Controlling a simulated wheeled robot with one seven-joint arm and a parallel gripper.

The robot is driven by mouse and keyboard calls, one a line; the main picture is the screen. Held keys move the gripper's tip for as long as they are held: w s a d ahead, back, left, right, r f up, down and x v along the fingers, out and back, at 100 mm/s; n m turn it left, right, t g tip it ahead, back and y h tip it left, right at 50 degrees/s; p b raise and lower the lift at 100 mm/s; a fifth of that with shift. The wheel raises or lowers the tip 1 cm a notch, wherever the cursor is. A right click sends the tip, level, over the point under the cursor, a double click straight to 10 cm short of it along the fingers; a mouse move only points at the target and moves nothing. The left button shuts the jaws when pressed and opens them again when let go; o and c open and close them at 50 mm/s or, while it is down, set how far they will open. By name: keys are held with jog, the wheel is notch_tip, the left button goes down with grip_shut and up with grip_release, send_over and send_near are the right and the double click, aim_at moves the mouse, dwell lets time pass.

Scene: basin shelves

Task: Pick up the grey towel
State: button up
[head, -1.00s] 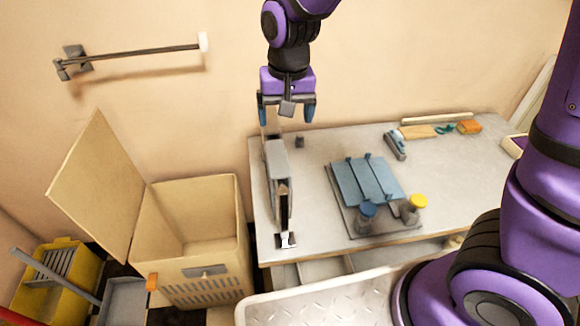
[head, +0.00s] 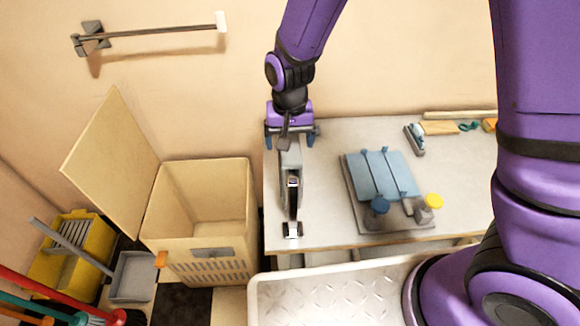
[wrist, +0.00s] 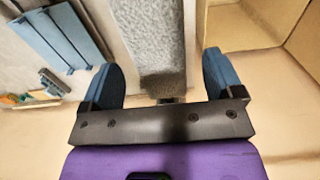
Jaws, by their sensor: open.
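The grey towel (head: 290,160) is a long, narrow grey strip draped on a slim stand at the left edge of the table. In the wrist view the towel (wrist: 155,45) shows a rough, textured surface. My gripper (head: 292,138) is over the far end of the towel, pointing down. In the wrist view my gripper (wrist: 160,78) is open, with one blue finger on each side of the towel and a gap beside each. The towel's far end is partly hidden by my gripper in the head view.
An open cream hamper (head: 205,205) stands left of the table. A wall rail (head: 150,33) is at upper left. A yellow bucket (head: 65,250) is at lower left.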

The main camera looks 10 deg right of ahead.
notch_tip(320, 180, down, 4)
jog(key=shift+f, duration=0.1)
jog(key=c, duration=1.3)
jog(key=shift+o, duration=0.2)
